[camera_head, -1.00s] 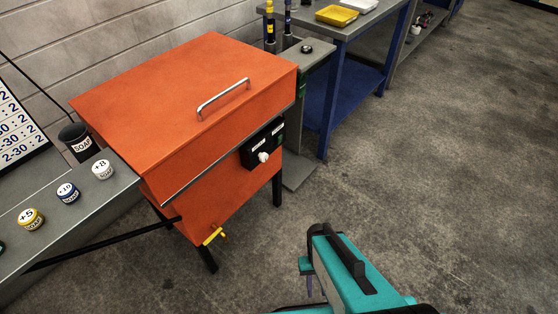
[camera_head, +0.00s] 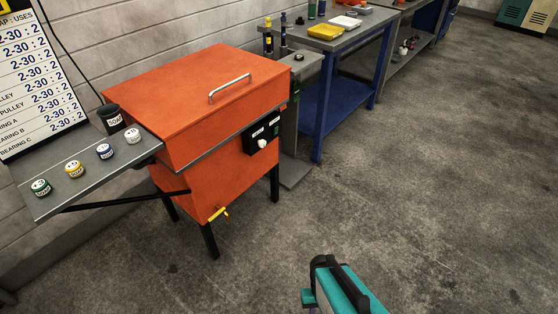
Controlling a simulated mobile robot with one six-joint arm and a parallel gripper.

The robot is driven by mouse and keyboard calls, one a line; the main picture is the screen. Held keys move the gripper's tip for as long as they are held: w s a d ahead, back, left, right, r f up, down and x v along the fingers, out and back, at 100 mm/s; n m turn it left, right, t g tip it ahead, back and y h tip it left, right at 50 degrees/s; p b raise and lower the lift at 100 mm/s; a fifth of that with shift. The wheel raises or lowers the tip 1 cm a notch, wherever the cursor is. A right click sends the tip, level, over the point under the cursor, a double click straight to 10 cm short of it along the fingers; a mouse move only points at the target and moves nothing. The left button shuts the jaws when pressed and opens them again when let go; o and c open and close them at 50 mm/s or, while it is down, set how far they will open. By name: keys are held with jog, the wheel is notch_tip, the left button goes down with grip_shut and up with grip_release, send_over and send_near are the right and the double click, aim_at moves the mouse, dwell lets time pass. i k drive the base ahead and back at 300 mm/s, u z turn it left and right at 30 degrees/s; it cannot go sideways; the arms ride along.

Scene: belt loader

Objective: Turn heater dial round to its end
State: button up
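The heater dial (camera_head: 262,143) is a small white knob on a black panel (camera_head: 254,137) with white labels. The panel is on the front of an orange lidded tank (camera_head: 205,172) on black legs. My gripper is not clearly visible. A teal and black part of my arm (camera_head: 347,288) shows at the bottom right of centre, well apart from the dial with bare floor between. Nothing touches the dial.
A yellow-handled tap (camera_head: 217,213) sticks out low on the tank. A grey shelf (camera_head: 60,200) with several small jars and a black soap cup (camera_head: 111,118) is at the left. A blue-legged bench (camera_head: 320,45) stands behind right. The floor (camera_head: 420,200) at right is open.

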aim_at(262, 143)
jog(key=z, duration=0.3)
jog(key=k, duration=0.45)
jog(key=u, duration=1.35)
jog(key=i, duration=1)
